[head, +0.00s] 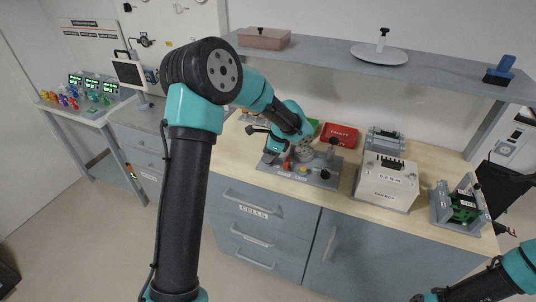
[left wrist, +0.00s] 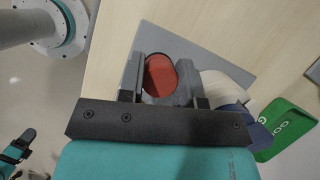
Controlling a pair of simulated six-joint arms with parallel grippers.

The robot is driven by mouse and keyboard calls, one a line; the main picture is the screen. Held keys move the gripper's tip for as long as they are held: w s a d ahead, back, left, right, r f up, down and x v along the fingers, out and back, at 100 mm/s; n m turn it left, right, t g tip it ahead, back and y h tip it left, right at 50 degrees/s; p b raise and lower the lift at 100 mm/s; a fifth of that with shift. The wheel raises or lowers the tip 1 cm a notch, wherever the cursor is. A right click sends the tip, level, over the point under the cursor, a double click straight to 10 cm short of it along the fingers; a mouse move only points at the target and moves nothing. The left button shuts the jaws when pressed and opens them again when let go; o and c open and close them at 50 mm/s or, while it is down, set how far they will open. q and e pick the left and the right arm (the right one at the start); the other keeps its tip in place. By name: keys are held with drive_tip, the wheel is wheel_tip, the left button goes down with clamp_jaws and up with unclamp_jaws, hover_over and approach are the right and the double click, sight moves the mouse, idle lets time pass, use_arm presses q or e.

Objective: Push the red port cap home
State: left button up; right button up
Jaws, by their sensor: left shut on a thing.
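The red port cap (left wrist: 160,76) is a round red disc between the two dark fingers of my left gripper (left wrist: 165,64) in the left wrist view. The fingers are closed against its sides. In the head view my left gripper (head: 272,154) points down at the left part of a grey base plate (head: 318,181) on the bench, which carries several small fittings. The port behind the cap is hidden, so I cannot tell how deep the cap sits. My right gripper (head: 422,297) shows only partly at the bottom edge, away from the bench.
A red tray (head: 340,134) and a green tray (left wrist: 286,127) lie behind the plate. A white box (head: 386,183) and a grey stand with a green part (head: 463,206) are to the right. A shelf (head: 335,61) runs above. The bench's front edge is close to the plate.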

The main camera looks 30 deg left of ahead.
use_arm(q)
drive_tip(key=o, duration=1)
drive_tip(key=shift+r, duration=3.5)
